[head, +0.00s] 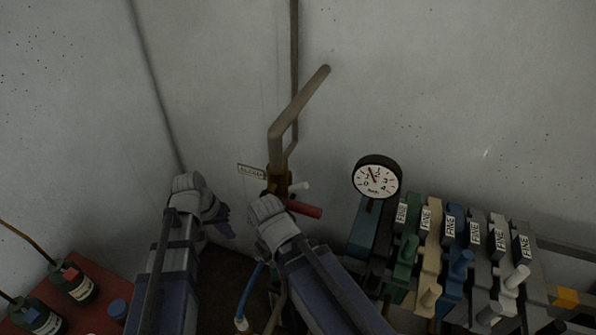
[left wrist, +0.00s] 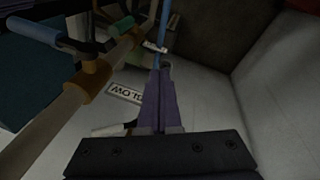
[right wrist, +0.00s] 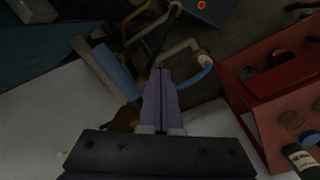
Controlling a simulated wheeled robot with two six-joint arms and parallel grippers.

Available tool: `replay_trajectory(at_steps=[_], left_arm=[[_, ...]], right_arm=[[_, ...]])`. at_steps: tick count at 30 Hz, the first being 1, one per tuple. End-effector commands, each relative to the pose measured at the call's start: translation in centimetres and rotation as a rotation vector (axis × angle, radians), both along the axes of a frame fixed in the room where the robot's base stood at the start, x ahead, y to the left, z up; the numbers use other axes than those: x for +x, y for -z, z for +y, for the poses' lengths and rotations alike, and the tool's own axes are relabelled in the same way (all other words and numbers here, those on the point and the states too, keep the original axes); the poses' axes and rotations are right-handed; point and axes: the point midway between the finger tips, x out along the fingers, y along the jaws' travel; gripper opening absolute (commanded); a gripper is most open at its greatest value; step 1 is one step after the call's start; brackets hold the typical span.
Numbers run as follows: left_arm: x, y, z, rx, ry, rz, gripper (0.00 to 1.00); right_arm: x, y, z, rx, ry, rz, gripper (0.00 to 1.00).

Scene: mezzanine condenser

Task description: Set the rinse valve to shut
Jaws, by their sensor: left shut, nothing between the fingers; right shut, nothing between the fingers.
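I cannot tell which handle is the rinse valve's. My left gripper (head: 223,224) is shut and empty, left of and below the valve body, apart from it. In the left wrist view its fingers (left wrist: 165,72) point past the tag (left wrist: 125,93) and pipe. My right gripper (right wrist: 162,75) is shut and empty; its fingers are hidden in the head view.
A round gauge (head: 377,177) stands right of the pipe. A bank of coloured levers marked FINE (head: 460,260) fills the right. A red crate (head: 97,281) with dark bottles is at lower left. A blue hose (head: 247,293) hangs low between my arms.

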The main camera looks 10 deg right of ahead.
Motion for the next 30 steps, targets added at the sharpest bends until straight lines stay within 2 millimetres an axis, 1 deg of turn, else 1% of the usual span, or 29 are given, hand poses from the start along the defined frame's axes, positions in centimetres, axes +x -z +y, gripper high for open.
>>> replay_trajectory(at_steps=[1,5,6,8,9,11,12,15,18,23,26,30], left_arm=[[2.3,-1.0,-0.7,-0.042,0.007,-0.014,0.0],[6.7,-2.5,-3.0,-0.161,0.04,-0.057,0.0],[8.0,-3.1,-3.9,-0.201,0.052,-0.071,0.0],[10.2,-3.9,-5.3,-0.261,0.072,-0.095,0.0],[11.7,-4.5,-6.4,-0.302,0.087,-0.111,0.0],[13.8,-5.4,-7.9,-0.364,0.108,-0.138,0.0],[15.2,-6.1,-9.0,-0.406,0.123,-0.155,0.0],[17.8,-7.4,-11.3,-0.491,0.151,-0.192,0.0],[18.8,-8.2,-12.4,-0.536,0.166,-0.211,0.0],[19.0,-8.4,-12.8,-0.551,0.171,-0.219,0.0],[19.0,-7.9,-13.1,-0.55,0.171,-0.219,0.0],[19.4,-6.3,-14.5,-0.55,0.172,-0.218,0.0]], right_arm=[[0.0,-0.7,0.0,0.0,0.001,0.0,0.0],[0.0,-1.3,0.0,0.0,0.002,0.0,0.0],[0.0,-1.4,0.0,0.0,0.002,0.0,0.0],[0.0,-1.5,0.0,0.0,0.002,0.0,0.0],[0.0,-1.6,0.0,0.0,0.002,0.0,0.0],[0.0,-1.7,0.0,0.0,0.002,0.0,0.0],[0.0,-1.7,0.0,0.0,0.003,0.0,0.0],[0.0,-1.8,0.0,0.0,0.003,0.0,0.0],[0.0,-1.8,0.0,0.0,0.003,0.0,0.0],[0.0,-1.7,0.0,0.0,0.003,0.0,0.0],[0.0,-1.2,0.0,0.0,0.002,0.0,0.0],[0.0,0.4,0.0,0.0,-0.001,0.0,0.0]])
